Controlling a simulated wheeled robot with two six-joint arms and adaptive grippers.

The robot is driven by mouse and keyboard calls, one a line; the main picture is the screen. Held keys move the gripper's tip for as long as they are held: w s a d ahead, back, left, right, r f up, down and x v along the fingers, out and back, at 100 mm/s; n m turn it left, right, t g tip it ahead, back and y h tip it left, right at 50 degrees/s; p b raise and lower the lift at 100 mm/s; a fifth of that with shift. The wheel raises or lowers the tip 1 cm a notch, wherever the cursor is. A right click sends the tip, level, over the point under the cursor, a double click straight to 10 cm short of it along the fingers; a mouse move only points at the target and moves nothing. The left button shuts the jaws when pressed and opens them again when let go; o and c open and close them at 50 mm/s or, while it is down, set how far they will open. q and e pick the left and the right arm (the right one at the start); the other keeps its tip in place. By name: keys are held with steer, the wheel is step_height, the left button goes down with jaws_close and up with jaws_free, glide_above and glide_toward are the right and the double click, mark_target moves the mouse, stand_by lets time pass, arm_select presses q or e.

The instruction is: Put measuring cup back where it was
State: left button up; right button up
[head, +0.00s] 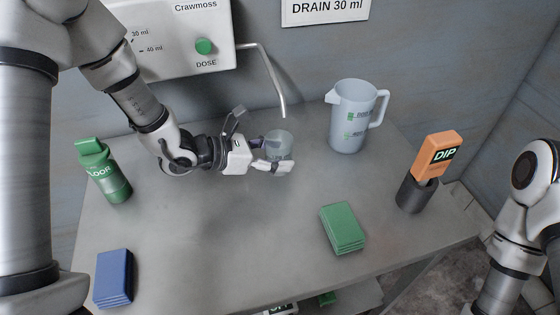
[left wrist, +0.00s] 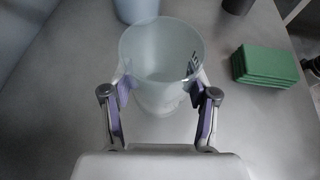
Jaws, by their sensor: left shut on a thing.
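The measuring cup (head: 279,142) is a small clear cup with dark marks on its side. My left gripper (head: 275,153) is shut around it from the left. In the left wrist view the cup (left wrist: 160,48) stands upright between the two fingers, its open rim facing the camera, and it looks empty. The cup is near the dispenser's bent spout (head: 270,75), below and close to the spout's tip. I cannot tell whether its base touches the table. My right arm shows at the right edge, but its gripper is out of view.
A grey-blue jug (head: 350,125) stands right of the cup. A green bottle (head: 108,175), blue pads (head: 114,278), green pads (head: 342,227) and an orange DIP tool (head: 436,156) in a dark holder (head: 412,194) stand on the grey table (head: 220,235). The front middle is clear.

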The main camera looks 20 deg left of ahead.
arm_select(q)
steer(key=shift+w+d+f, duration=0.1)
steer(key=shift+w+d, duration=0.2)
steer(key=shift+w, duration=0.05)
step_height(320, 180, down, 3)
steer(key=shift+s+r+p, duration=0.1)
steer(key=shift+r+p, duration=0.1)
steer(key=shift+p, duration=0.2)
steer(key=shift+f, duration=0.4)
steer(key=shift+f+b, duration=0.15)
steer(key=shift+b, duration=0.2)
steer(key=o, duration=1.2)
